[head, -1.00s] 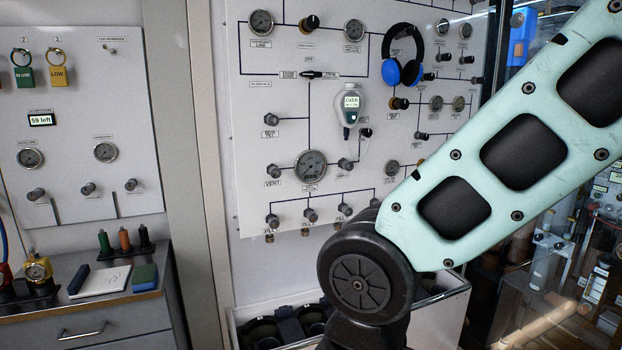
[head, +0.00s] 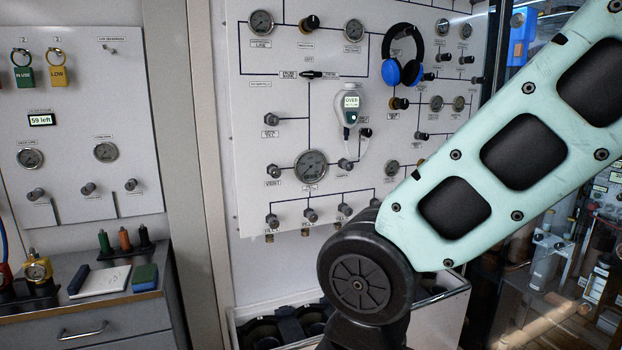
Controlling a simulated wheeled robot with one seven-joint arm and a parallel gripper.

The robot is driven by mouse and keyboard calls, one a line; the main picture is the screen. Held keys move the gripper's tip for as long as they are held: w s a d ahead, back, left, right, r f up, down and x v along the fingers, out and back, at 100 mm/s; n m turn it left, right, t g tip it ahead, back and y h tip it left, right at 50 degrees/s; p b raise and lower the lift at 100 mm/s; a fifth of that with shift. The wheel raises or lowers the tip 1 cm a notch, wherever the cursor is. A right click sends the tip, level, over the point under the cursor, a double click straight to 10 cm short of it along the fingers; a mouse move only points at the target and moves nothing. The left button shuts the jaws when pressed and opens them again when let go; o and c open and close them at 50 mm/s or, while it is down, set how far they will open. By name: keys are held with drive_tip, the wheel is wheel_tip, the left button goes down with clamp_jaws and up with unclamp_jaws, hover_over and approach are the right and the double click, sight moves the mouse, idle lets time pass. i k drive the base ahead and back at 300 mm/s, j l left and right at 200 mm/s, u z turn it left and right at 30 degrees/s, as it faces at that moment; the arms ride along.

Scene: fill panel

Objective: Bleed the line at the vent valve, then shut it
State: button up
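The vent valve is a grey knob (head: 273,170) on the white fill panel (head: 262,215), with a "VENT" label under it. It sits left of a large round gauge (head: 311,168) on the same drawn line. The picture is too small to tell whether the knob is open or shut, or to read the gauge needle. My pale green arm crosses the right half of the view, its dark joint in front of the panel's lower right. My gripper is not in view.
A handheld meter (head: 349,106) and blue headphones (head: 403,56) hang on the panel. Several fill valves (head: 310,215) line its bottom, above an open bin (head: 250,335). A drawer cabinet (head: 85,310) with a notepad (head: 100,281) stands at left. Glass lies at right.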

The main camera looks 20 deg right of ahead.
sight(274, 172)
drive_tip(key=i+l+u, duration=0.1)
drive_tip(key=i+u, duration=0.25)
drive_tip(key=i+l+u, duration=0.1)
drive_tip(key=u, duration=0.25)
drive_tip(key=i+l+u, duration=0.35)
drive_tip(key=k+j, duration=0.1)
